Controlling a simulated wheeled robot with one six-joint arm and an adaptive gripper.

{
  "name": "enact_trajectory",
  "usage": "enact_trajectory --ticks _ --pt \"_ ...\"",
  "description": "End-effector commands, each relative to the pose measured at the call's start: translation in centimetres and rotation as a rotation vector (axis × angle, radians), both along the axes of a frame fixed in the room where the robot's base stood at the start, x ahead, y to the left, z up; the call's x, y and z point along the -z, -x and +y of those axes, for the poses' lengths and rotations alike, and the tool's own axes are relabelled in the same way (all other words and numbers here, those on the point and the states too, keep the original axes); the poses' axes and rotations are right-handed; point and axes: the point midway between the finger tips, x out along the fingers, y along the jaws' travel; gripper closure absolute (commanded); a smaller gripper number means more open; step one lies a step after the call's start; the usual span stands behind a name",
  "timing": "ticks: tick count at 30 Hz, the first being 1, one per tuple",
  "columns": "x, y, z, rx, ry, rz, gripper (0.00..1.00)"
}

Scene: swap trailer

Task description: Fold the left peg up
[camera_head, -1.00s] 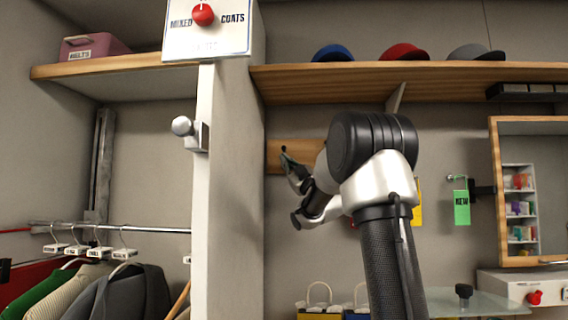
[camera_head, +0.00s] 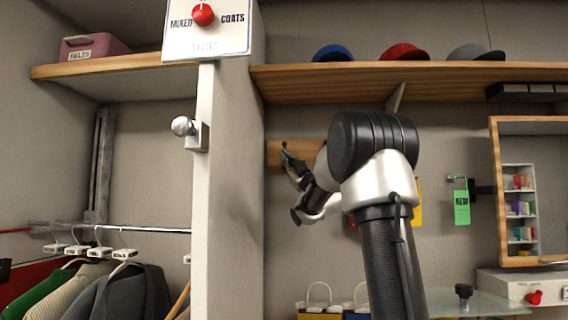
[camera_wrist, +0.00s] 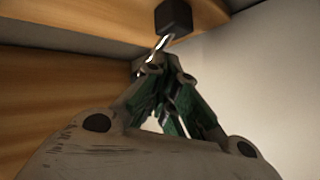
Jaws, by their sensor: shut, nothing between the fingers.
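The wooden peg board (camera_head: 275,157) is on the back wall under the long shelf, its right part hidden behind my arm. The left peg shows as a small dark tip (camera_head: 284,143) at the board's left end. In the wrist view it seems to be the dark block (camera_wrist: 175,17) with a shiny metal rod running down to my fingertips. My gripper (camera_head: 286,155) is shut and empty, with green pads, just below the peg's tip. In the wrist view my gripper's fingertips (camera_wrist: 168,68) are at or very near the rod; contact is not certain. Other pegs are hidden.
A white upright post (camera_head: 230,200) with a knob (camera_head: 182,126) stands left of my gripper. The long shelf (camera_head: 430,75) with several caps runs above. A mirror (camera_head: 535,190) and a green tag (camera_head: 461,207) are at the right. Wall left of the board is bare.

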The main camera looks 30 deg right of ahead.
Motion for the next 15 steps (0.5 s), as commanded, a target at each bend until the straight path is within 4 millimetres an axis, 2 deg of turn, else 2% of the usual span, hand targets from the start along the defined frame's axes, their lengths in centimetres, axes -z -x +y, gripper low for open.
enact_trajectory --ticks 15 --pt "-0.6 -0.09 -0.05 0.0 0.0 0.0 1.0"
